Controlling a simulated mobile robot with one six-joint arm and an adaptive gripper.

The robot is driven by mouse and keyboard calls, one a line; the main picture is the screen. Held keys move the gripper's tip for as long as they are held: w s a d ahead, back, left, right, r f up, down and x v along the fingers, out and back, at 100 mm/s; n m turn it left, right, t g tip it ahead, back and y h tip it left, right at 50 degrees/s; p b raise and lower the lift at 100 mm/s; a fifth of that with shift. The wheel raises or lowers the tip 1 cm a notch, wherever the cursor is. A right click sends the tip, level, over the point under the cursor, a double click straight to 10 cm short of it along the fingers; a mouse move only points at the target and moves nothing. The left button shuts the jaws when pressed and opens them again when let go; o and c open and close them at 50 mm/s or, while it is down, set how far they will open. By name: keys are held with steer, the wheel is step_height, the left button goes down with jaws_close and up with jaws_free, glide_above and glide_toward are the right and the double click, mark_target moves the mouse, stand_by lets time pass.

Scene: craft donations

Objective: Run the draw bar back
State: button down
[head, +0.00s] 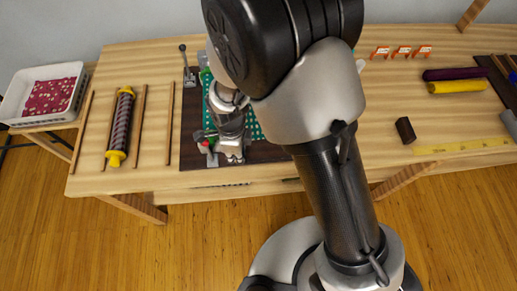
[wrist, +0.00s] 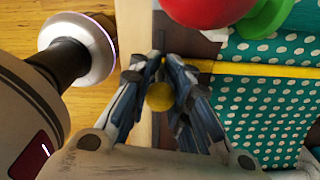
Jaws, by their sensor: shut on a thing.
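In the wrist view my gripper (wrist: 160,75) is shut on a round yellow knob (wrist: 160,97) low between its fingers. I take the knob for the draw bar's grip; the bar itself is mostly hidden. Teal fabric with white dots (wrist: 265,115) lies beside the fingers on the right, with a yellow strip (wrist: 270,70) across it. In the head view my gripper (head: 234,157) is at the front edge of a dark board (head: 190,125). My arm hides much of the board and the fabric (head: 253,125).
A red ball (wrist: 205,8) and a green part (wrist: 268,18) stand close to the fingertips. A lever (head: 187,62) stands at the board's back left. A patterned roll (head: 120,125) lies left on the wooden table (head: 90,160). Purple and yellow rolls (head: 458,87) lie right.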

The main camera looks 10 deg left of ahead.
steer(key=shift+s+a, duration=0.2)
steer(key=shift+a, duration=0.5)
steer(key=shift+s+a, duration=0.15)
steer(key=shift+a, duration=0.5)
steer(key=c, duration=1.7)
jaws_free()
steer(key=shift+a+r, duration=0.1)
steer(key=shift+w, duration=0.1)
step_height(320, 180, up, 12)
steer(key=shift+s+d, duration=0.2)
steer(key=shift+d, duration=0.05)
